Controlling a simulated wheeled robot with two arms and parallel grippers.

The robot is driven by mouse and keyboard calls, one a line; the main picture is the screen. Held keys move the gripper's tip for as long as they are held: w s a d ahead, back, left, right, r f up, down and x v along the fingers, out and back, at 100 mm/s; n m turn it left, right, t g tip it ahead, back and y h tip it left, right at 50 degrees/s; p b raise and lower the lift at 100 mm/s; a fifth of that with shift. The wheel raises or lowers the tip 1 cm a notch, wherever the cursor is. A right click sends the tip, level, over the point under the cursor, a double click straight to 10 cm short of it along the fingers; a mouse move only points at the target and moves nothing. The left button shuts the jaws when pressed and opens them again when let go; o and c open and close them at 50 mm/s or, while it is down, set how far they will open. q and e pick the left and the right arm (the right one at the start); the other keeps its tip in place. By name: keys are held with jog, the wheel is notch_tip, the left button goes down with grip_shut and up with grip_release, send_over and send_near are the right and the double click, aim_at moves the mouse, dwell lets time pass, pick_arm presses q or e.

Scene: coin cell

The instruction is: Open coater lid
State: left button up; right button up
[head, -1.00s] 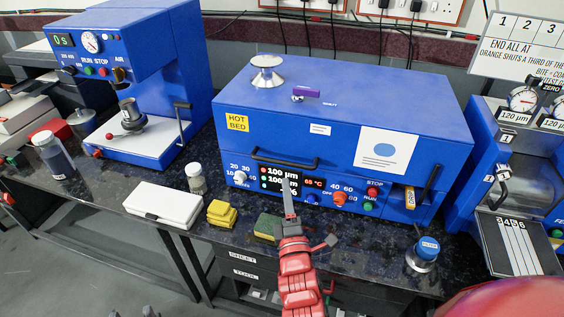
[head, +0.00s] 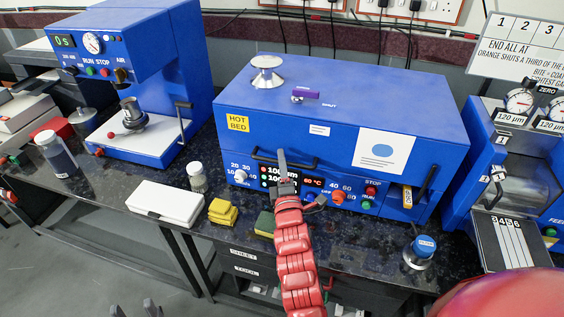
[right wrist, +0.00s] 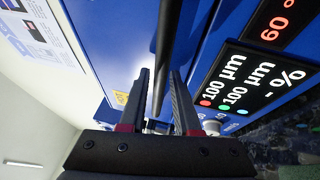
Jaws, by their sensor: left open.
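The coater is a large blue box marked HOT BED, with its lid (head: 340,92) lying closed. A dark bar handle (head: 318,167) runs along the lid's front edge; it also shows in the right wrist view (right wrist: 167,55). My right gripper (head: 282,158), on the red arm, is at the handle's left part. In the right wrist view its two fingers (right wrist: 160,98) stand either side of the bar; whether they press on it is unclear. A purple latch (head: 306,93) marked SHUT sits on the lid top. My left gripper (head: 135,310) is open and empty at the bottom edge, low before the bench.
A silver round fitting (head: 267,72) stands on the lid. Blue machines flank the coater. The space above the lid is clear.

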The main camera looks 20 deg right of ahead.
grip_shut()
jog(key=shift+f, duration=0.1)
dwell(1.0)
